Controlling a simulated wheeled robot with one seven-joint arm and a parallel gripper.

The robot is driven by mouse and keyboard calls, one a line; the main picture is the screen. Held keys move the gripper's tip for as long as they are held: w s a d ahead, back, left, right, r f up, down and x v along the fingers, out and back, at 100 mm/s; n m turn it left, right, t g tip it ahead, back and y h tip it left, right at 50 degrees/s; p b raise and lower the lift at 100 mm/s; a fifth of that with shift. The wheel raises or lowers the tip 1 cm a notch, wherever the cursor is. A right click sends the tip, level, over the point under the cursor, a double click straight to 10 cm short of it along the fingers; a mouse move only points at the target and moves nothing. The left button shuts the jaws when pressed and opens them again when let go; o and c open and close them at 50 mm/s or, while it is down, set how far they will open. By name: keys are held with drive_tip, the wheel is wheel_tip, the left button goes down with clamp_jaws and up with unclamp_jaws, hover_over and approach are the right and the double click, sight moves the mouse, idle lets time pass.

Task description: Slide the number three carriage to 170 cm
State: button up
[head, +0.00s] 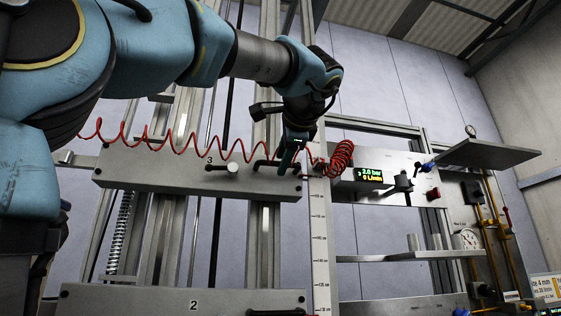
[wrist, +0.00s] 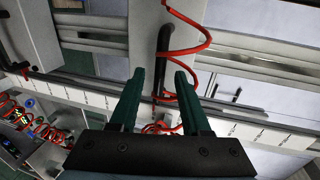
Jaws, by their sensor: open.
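The number three carriage (head: 150,172) is a long grey bar across the vertical rails, marked "3". My gripper (head: 290,158) is at that right end, by the handle. In the wrist view my gripper (wrist: 160,68) has two dark green fingers spread apart, with a black handle (wrist: 163,45) showing between and beyond them. I see no finger closed on it. A vertical white scale (head: 320,240) stands just right of the carriage; its figures are too small to read surely.
A red coiled hose (head: 180,145) runs along the carriage top and bunches (head: 341,156) beside my gripper. Carriage two (head: 180,300) lies below. A panel with a lit display (head: 368,176), a shelf (head: 410,256) and gauge (head: 467,239) stand to the right.

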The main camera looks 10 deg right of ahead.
drive_tip(key=shift+x, duration=1.3)
drive_tip(key=shift+c, duration=0.4)
clamp_jaws()
